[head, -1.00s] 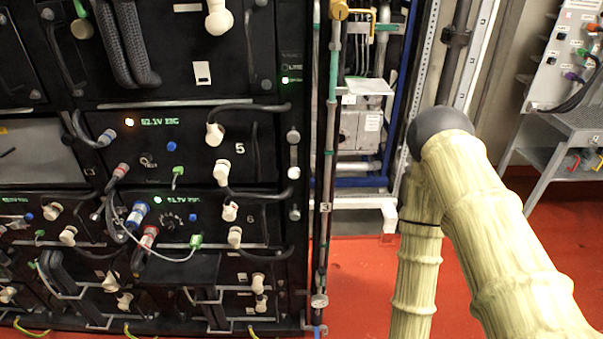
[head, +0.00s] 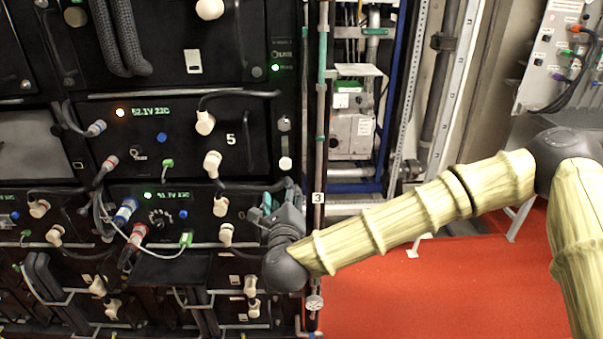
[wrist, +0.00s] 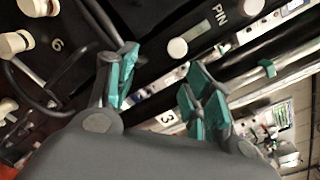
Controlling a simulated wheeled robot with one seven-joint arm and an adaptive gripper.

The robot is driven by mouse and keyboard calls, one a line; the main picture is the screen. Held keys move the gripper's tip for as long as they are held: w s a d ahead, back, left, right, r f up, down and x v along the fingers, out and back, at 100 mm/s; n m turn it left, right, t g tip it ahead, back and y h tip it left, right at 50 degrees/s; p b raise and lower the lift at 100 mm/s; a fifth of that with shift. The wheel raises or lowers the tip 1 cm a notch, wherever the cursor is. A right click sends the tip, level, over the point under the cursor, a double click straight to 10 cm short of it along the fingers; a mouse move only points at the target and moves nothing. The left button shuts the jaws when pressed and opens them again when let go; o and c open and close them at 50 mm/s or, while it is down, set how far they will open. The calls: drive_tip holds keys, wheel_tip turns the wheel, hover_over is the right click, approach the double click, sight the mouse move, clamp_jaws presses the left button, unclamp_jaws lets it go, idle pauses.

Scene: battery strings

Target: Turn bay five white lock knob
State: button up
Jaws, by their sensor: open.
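Bay five (head: 231,140) is the black module marked 5, with a green readout. A small white round knob (head: 286,163) sits on the strip at its right edge. In the wrist view a white round knob (wrist: 178,48) shows beyond the fingertips, beside a slotted plate and the letters PIN; it appears to be the same one. My gripper (head: 264,210) is below and left of the knob in the head view, near bay six. In the wrist view my gripper (wrist: 165,85) is open, its teal fingertips apart with nothing between them.
White cable plugs (head: 204,122) with black cables stick out of bay five's front. A vertical pipe (head: 320,120) with a label 3 runs right of the rack. Bay six's plugs (head: 221,206) are left of my gripper. Open red floor (head: 450,290) lies to the right.

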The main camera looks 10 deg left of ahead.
sight(286, 165)
drive_tip(key=shift+m+t+h, duration=0.3)
drive_tip(key=shift+m+h, duration=0.1)
drive_tip(key=shift+m, duration=0.3)
drive_tip(key=x, duration=0.3)
drive_tip(key=r+p+x, duration=0.1)
drive_tip(key=x, duration=0.3)
drive_tip(key=r+p+x, duration=0.1)
drive_tip(key=x, duration=0.3)
drive_tip(key=shift+w+d+r, duration=0.15)
drive_tip(key=shift+w+d, duration=0.15)
drive_tip(key=shift+d, duration=0.05)
